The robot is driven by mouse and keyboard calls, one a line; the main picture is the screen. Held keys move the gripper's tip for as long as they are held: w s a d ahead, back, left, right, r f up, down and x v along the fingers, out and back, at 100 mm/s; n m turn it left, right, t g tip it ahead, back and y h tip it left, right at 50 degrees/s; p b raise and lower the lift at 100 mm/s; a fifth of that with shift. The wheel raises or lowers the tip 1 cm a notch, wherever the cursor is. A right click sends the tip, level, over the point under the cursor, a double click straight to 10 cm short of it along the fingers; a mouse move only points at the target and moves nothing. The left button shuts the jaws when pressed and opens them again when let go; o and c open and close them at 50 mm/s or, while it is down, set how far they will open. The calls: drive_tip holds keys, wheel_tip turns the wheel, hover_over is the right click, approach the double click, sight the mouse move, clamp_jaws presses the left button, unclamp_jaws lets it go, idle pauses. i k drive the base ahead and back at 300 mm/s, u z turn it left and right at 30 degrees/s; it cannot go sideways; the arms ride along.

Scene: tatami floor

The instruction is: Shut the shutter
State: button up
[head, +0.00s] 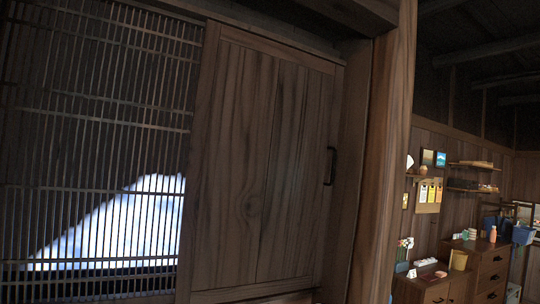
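The shutter (250,165) is a brown wooden plank panel in a frame, tilted in the head view and filling its middle. Its dark upright handle (331,166) is near the panel's right edge. The panel's right edge is close to the wooden jamb (347,165); whether they touch I cannot tell. Left of the panel is a wooden lattice (75,130), with a bright white-blue patch showing behind its lower part. The shutter's bottom edge is barely in the picture. My gripper is not in view.
A thick wooden post (383,160) stands right of the shutter. Beyond it are a wooden chest of drawers (490,272), a lower cabinet (425,288) with small items, wall shelves (474,166) and a pinboard (428,195). The floor is not clearly visible.

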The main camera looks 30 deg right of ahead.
sight(261, 160)
drive_tip(key=z, duration=0.05)
drive_tip(key=k, duration=0.5)
drive_tip(key=z, duration=1.2)
drive_tip(key=i, duration=2.2)
drive_tip(key=u, duration=1.2)
